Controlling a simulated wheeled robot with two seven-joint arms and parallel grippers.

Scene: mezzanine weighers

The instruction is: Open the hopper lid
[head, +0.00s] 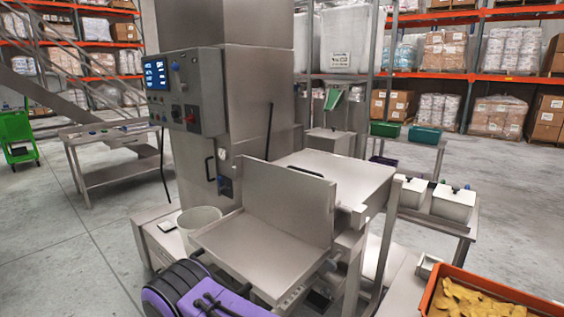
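The hopper stands in the middle of the head view as a steel body on legs. Its flat steel top panel (345,172), which looks like the lid, lies level and appears shut. A dark bar handle (305,170) sits near its left edge, partly behind an upright steel plate (285,208). In front of that plate is a level steel shelf (262,250).
A tall steel cabinet with a control box (186,90) stands behind left. A white bucket (199,222) and a purple and black object (190,290) are near the shelf. An orange bin of yellow pieces (480,300) is front right. White tubs (454,204) stand right.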

